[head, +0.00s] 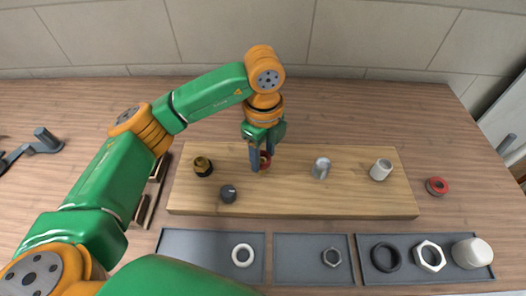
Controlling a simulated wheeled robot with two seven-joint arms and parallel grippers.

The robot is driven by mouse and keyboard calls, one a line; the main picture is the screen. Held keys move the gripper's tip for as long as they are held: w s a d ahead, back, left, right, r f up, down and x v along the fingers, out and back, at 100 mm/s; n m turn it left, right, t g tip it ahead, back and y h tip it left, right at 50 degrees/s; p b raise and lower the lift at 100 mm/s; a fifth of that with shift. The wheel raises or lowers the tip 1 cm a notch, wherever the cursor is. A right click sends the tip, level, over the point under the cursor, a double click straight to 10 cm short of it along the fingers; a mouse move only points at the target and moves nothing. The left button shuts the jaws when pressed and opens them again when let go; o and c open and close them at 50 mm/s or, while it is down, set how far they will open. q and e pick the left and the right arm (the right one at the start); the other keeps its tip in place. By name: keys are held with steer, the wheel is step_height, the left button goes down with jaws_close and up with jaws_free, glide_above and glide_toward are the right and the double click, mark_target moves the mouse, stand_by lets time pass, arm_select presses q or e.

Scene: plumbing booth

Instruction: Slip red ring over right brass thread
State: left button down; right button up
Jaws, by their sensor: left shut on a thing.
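My left gripper (262,161) points down over the wooden board (300,206), left of its middle, with its fingers shut on a red ring (265,160). The ring is partly hidden by the fingers. The right brass thread cannot be made out; the fingers and ring cover that spot, so I cannot tell whether the ring is around a thread or above it. Another brass thread (202,162) stands at the left of the board, with a black ring low around it. A second red ring (437,186) lies on the table right of the board. My right gripper is not in view.
A dark fitting (228,193), a silver fitting (321,167) and a white fitting (381,170) stand on the board. In front, grey trays (284,269) hold a white ring (242,255), a metal nut (331,257), a black ring (386,257), a white nut (430,256) and a white cap (472,252).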

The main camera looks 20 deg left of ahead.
arm_select(q)
steer(key=shift+f, duration=0.5)
jaws_free()
steer(key=shift+r, duration=0.15)
stand_by(0.4)
step_height(320, 180, up, 5)
steer(key=p, duration=0.3)
steer(key=shift+p, duration=0.4)
